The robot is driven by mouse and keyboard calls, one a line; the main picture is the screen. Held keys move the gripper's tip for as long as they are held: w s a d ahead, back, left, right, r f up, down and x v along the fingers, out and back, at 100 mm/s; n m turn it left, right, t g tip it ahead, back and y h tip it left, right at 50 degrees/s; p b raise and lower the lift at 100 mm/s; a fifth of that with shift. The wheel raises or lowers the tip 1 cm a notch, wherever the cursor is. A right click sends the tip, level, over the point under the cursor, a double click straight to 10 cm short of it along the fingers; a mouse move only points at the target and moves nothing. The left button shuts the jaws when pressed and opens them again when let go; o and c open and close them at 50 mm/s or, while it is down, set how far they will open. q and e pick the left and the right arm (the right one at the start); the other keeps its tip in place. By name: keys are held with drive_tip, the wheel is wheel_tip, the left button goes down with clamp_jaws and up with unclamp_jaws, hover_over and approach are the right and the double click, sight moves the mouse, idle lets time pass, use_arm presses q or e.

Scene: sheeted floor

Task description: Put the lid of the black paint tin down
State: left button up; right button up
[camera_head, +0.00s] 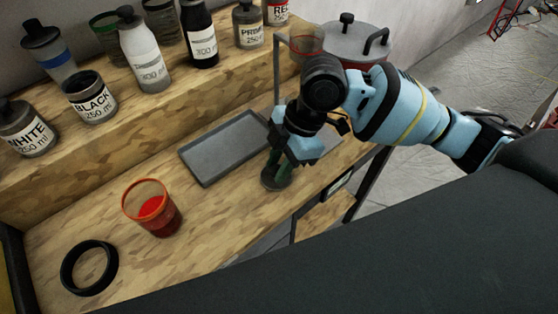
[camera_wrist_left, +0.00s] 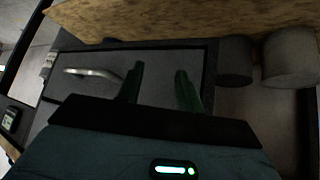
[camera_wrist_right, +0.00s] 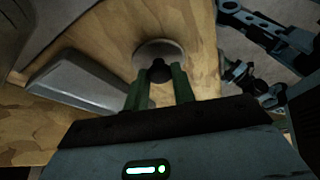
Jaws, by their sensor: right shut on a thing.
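The black paint tin (camera_head: 91,101), labelled BLACK 250 ml, stands on the raised wooden shelf at the left with its top open. My right gripper (camera_head: 280,163) points down over the lower worktop, right of the grey tray. It is shut on the knob of a round dark lid (camera_head: 275,181). In the right wrist view the lid (camera_wrist_right: 159,50) is a grey disc with a black knob between the fingertips. It is at or close to the wood; I cannot tell whether it touches. My left gripper (camera_wrist_left: 158,85) is open and empty in the left wrist view.
The grey tray (camera_head: 222,148) lies just left of the lid. A red-rimmed cup (camera_head: 152,207) with red paint and a black ring (camera_head: 89,268) are further left. The white paint tin (camera_head: 28,128) and several bottles line the shelf. A lidded pot (camera_head: 350,42) stands behind my right arm.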

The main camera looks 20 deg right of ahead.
drive_tip(key=o, duration=1)
drive_tip(key=shift+f, duration=0.1)
drive_tip(key=shift+c, duration=0.2)
use_arm(q)
drive_tip(key=shift+w+a+r+p, duration=0.1)
drive_tip(key=shift+w+r+p, duration=0.4)
drive_tip(key=shift+r, duration=0.15)
use_arm(e)
drive_tip(key=v, duration=1.2)
drive_tip(key=shift+a, duration=0.1)
